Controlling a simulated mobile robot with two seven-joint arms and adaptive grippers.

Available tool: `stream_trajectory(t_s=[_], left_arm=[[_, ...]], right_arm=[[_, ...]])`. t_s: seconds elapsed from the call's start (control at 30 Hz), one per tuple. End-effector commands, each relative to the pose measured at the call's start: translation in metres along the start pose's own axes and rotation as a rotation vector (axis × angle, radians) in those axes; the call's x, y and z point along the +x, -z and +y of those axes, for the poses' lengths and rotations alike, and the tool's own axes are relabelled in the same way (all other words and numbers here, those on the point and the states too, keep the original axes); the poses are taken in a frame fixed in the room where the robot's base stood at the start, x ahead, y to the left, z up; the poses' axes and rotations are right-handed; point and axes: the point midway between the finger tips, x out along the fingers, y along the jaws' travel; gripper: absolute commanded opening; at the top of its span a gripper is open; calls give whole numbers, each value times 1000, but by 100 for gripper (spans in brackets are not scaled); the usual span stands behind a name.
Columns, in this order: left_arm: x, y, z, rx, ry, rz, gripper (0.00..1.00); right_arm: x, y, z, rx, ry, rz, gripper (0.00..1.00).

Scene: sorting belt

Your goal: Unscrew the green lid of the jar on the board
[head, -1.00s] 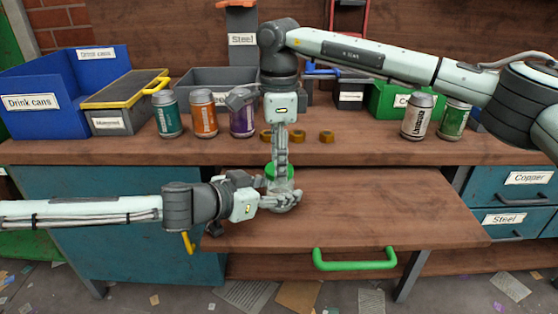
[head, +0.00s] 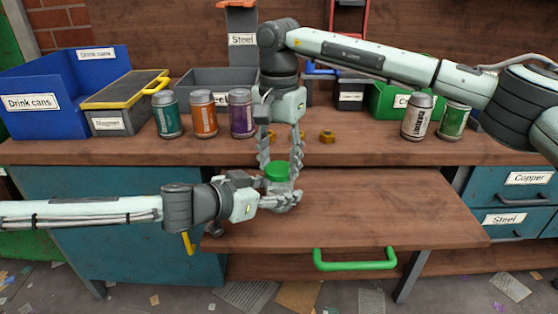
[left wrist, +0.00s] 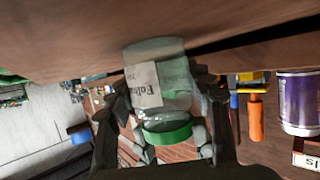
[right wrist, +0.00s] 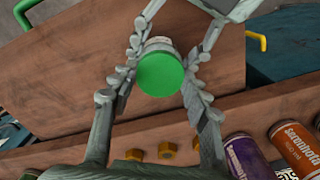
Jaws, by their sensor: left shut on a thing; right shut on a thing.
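The clear glass jar (left wrist: 178,88) with a paper label stands at the left part of the pull-out wooden board (head: 390,205). Its green lid (head: 277,172) is on its top, and it also shows in the right wrist view (right wrist: 160,74) and the left wrist view (left wrist: 167,132). My left gripper (head: 290,201) is shut on the jar from the side, its fingers around the glass. My right gripper (head: 281,163) points down from above, with one finger on each side of the lid, shut on it. The exact finger contacts are hard to see.
Several cans, such as the purple can (head: 241,113), stand on the bench behind. Brass nuts (head: 327,136) lie near its front edge. The green handle (head: 355,260) is at the board's front. The board's right part is clear.

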Motion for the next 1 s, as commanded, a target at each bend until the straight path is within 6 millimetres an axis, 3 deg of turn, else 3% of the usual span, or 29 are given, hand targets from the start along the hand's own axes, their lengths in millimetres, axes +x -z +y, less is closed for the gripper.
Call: stream_trajectory(t_s=[1.0], left_arm=[[0, 0, 0, 0, 0, 0, 0]], right_arm=[[-22, 0, 0, 1, 0, 0, 12]])
